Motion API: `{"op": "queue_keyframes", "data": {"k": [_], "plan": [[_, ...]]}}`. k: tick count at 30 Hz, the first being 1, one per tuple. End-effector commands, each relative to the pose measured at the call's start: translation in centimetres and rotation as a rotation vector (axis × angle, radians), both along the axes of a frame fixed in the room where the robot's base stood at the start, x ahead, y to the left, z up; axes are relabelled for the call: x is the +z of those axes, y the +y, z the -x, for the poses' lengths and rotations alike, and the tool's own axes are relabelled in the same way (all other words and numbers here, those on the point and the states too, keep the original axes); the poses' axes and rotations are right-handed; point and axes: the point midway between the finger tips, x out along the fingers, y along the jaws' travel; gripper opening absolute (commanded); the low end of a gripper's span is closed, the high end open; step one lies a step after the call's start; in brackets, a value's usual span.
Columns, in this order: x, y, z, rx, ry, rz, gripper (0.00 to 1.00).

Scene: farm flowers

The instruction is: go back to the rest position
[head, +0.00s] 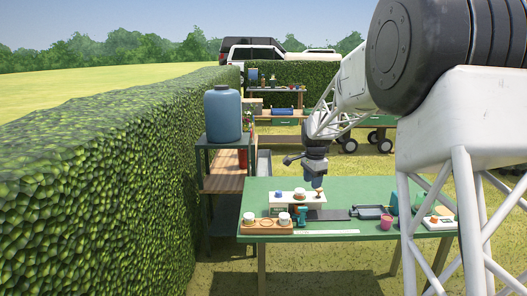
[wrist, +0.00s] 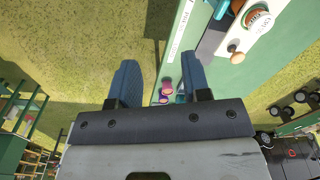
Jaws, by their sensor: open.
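My gripper (head: 317,181) hangs above the green table (head: 345,250), over its back middle part, pointing down in the head view. In the wrist view my gripper (wrist: 160,82) shows two blue fingers spread apart with nothing between their tips. The green table edge (wrist: 214,80) and grass lie below and beyond the fingers. A small purple and pink thing (wrist: 165,92) shows low between the fingers, well beneath them.
A wooden tray with white cups (head: 265,229) stands at the table's left front. A hedge (head: 95,180) runs along the left.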

Motion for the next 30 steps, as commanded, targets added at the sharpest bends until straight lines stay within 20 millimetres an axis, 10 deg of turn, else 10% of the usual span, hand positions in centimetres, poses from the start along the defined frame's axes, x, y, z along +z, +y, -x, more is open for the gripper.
{"op": "queue_keyframes", "data": {"k": [30], "plan": [[8.8, -0.6, 25.1, 0.518, -0.077, 0.054, 0.44]]}}
